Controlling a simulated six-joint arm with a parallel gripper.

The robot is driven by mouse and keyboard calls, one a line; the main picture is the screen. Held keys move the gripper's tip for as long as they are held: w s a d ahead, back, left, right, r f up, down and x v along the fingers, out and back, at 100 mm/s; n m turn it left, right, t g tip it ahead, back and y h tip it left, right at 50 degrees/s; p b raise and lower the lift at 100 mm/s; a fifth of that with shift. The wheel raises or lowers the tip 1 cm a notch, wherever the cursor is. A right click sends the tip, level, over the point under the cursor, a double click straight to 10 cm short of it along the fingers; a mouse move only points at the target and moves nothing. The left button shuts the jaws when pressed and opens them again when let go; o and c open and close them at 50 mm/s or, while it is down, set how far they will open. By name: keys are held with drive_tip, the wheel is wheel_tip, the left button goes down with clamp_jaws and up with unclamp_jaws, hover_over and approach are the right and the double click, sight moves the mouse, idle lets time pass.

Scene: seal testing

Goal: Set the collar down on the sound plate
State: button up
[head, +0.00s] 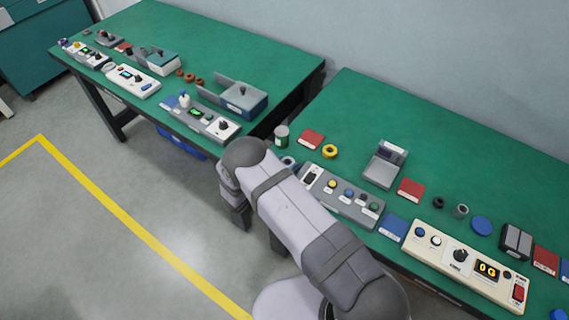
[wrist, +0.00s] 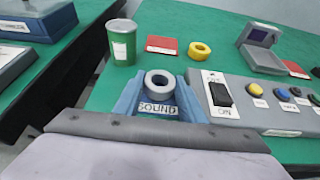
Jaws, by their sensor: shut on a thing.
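The collar (wrist: 159,80), a light grey ring with a dark hole, is upright at the front of the right-hand table, and shows partly past my arm in the head view (head: 288,162). My gripper (wrist: 160,86) is shut on it, with a blue-grey finger on each side in the wrist view. The sound plate, with its white SOUND label (wrist: 158,109), is directly beneath or just in front of the collar. Whether the collar touches the plate cannot be told. In the head view my arm hides the gripper and most of the plate.
A grey switch panel (wrist: 262,108) stands close on the right. A green cup (wrist: 122,42) is behind on the left. A red plate (wrist: 162,45) and a yellow ring (wrist: 200,51) lie behind the collar. A gap separates this table from the left one (head: 150,30).

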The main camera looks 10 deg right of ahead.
drive_tip(key=shift+f, duration=0.2)
drive_tip(key=o, duration=0.9)
drive_tip(key=shift+o, duration=0.2)
drive_tip(key=shift+r, duration=0.1)
drive_tip(key=shift+r, duration=0.15)
drive_tip(key=shift+s+a, duration=0.2)
drive_tip(key=shift+a, duration=0.1)
drive_tip(key=b+v, duration=0.3)
drive_tip(key=v, duration=0.8)
drive_tip(key=shift+s, duration=0.2)
drive_tip(key=shift+r, duration=0.1)
